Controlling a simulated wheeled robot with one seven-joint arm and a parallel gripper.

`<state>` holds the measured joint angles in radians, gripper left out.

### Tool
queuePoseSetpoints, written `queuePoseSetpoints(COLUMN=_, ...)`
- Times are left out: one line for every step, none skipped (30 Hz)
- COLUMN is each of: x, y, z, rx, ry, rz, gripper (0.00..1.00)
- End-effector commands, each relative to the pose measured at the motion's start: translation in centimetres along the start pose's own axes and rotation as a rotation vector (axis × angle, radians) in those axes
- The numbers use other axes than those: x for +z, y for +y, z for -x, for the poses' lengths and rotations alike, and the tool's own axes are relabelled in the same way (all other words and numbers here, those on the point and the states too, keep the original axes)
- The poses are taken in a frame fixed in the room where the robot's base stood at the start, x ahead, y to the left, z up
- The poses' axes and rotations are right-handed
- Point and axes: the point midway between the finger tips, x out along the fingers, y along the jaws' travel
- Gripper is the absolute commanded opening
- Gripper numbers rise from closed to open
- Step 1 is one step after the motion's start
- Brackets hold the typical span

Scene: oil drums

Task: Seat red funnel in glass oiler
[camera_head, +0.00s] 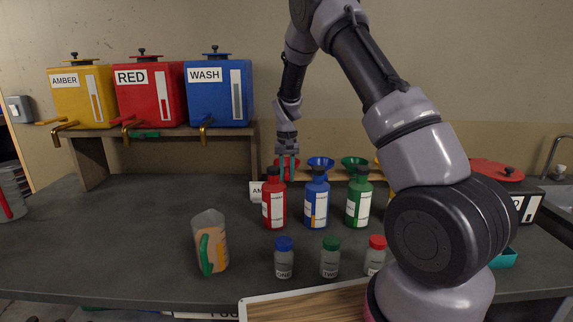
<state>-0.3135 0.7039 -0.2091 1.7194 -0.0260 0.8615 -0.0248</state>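The red funnel (294,161) is at the back of the bench in line with the blue and green funnels. My gripper hides much of it, and only parts of its red rim show. My gripper (287,173) points down at the funnel, behind the red bottle. Its two fingers look slightly apart, but I cannot tell whether they touch the funnel. A clear vessel with a green handle and an orange label (211,243) stands at the front left of the bench. It appears to be the glass oiler, and its top looks uncovered.
Red (274,202), blue (316,203) and green (358,201) bottles stand in front of the funnel rack. Small jars with blue (284,258), green (330,258) and red (375,256) caps stand nearer. Amber, red and wash tanks (219,94) sit on a shelf.

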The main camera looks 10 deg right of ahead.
Motion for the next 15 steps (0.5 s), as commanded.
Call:
queuePoseSetpoints(x=0.02, y=0.00, z=-0.42, rx=0.000, ry=-0.001, rz=-0.001, gripper=0.28)
queuePoseSetpoints(x=0.01, y=0.00, z=-0.60, rx=0.000, ry=-0.001, rz=-0.001, gripper=0.28)
queuePoseSetpoints(x=0.00, y=-0.01, z=-0.79, rx=0.000, ry=0.000, rz=0.000, gripper=0.28)
queuePoseSetpoints(x=0.00, y=-0.01, z=-0.90, rx=0.000, ry=0.000, rz=0.000, gripper=0.28)
queuePoseSetpoints(x=0.00, y=-0.01, z=-0.97, rx=-0.001, ry=0.000, rz=0.000, gripper=0.28)
queuePoseSetpoints(x=0.00, y=-0.01, z=-1.03, rx=-0.001, ry=0.000, rz=0.000, gripper=0.28)
queuePoseSetpoints(x=0.00, y=-0.01, z=-1.05, rx=-0.001, ry=0.000, rz=0.000, gripper=0.28)
queuePoseSetpoints(x=0.00, y=-0.02, z=-1.05, rx=-0.001, ry=0.000, rz=0.000, gripper=0.28)
queuePoseSetpoints(x=0.00, y=-0.02, z=-1.05, rx=-0.001, ry=0.001, rz=0.000, gripper=0.28)
queuePoseSetpoints(x=0.00, y=-0.02, z=-1.04, rx=-0.001, ry=0.001, rz=0.000, gripper=0.28)
queuePoseSetpoints(x=0.00, y=-0.02, z=-1.03, rx=-0.001, ry=0.001, rz=0.000, gripper=0.28)
queuePoseSetpoints(x=0.00, y=-0.02, z=-1.02, rx=-0.001, ry=0.001, rz=0.000, gripper=0.28)
queuePoseSetpoints(x=0.00, y=-0.02, z=-1.02, rx=-0.001, ry=0.001, rz=0.000, gripper=0.24)
queuePoseSetpoints(x=0.00, y=-0.02, z=-1.02, rx=-0.001, ry=0.001, rz=0.000, gripper=0.12)
queuePoseSetpoints(x=0.00, y=-0.02, z=-1.01, rx=-0.001, ry=0.001, rz=0.000, gripper=0.00)
